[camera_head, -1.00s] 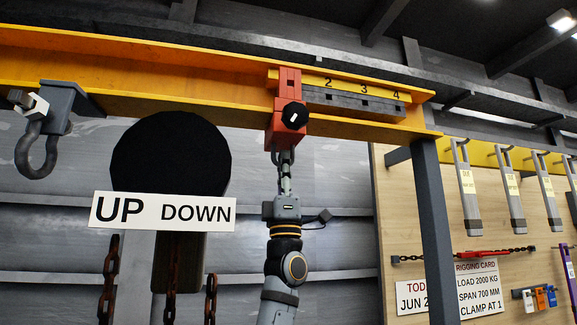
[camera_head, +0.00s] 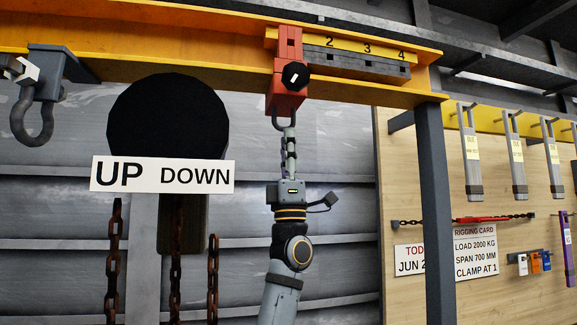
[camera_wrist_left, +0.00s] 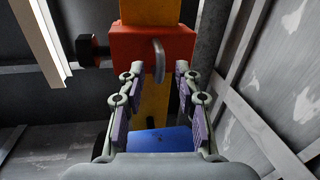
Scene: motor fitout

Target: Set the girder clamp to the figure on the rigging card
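The red girder clamp (camera_head: 287,70) sits on the yellow girder (camera_head: 190,68), at the left end of a scale plate (camera_head: 365,48) with 2, 3 and 4 readable; any figure behind the clamp is hidden. It has a black knob (camera_head: 295,75) with a white mark and a shackle (camera_head: 282,122) underneath. The rigging card (camera_head: 476,251) reads load 2000 kg, span 700 mm, clamp at 1. My left gripper (camera_head: 289,132) points up just below the clamp. In the left wrist view its fingers (camera_wrist_left: 154,88) are apart with nothing between them, and the shackle (camera_wrist_left: 159,60) lies beyond. My right gripper is not in view.
A hanging shackle (camera_head: 34,110) is at the left. An UP/DOWN sign (camera_head: 163,175) and rusty chains (camera_head: 175,270) are left of my arm. A grey post (camera_head: 433,200) stands at the right, before a board (camera_head: 520,280) with hung tools.

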